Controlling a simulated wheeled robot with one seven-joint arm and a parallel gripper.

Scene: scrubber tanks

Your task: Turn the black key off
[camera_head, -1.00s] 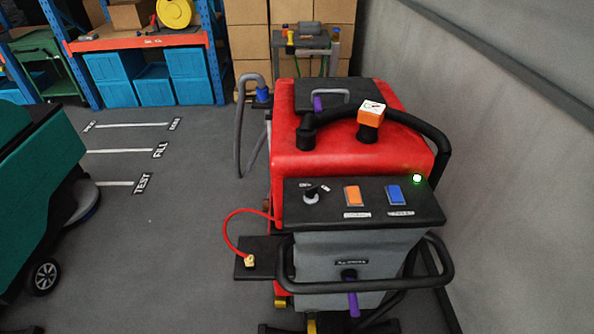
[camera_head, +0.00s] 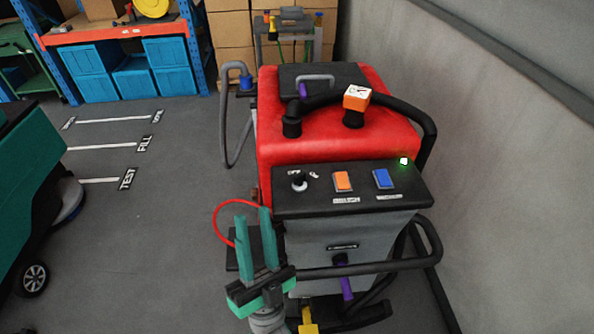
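The black key (camera_head: 298,182) sits on a round switch at the left of the black control panel (camera_head: 400,193), on the red and grey scrubber (camera_head: 345,135). Small white labels lie beside the key; I cannot read its setting. A small green light (camera_head: 404,161) glows at the panel's far right corner. My gripper (camera_head: 253,226) has two green fingers pointing up, spread apart with nothing between them. It is in front of and to the left of the panel, apart from the key, and hides part of the small black side shelf.
An orange button (camera_head: 343,181) and a blue button (camera_head: 383,179) are right of the key. A black handlebar (camera_head: 370,267) runs across the scrubber's front. A red cable (camera_head: 222,213) loops at the left. A grey wall (camera_head: 500,150) stands close on the right; open floor (camera_head: 150,230) lies left.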

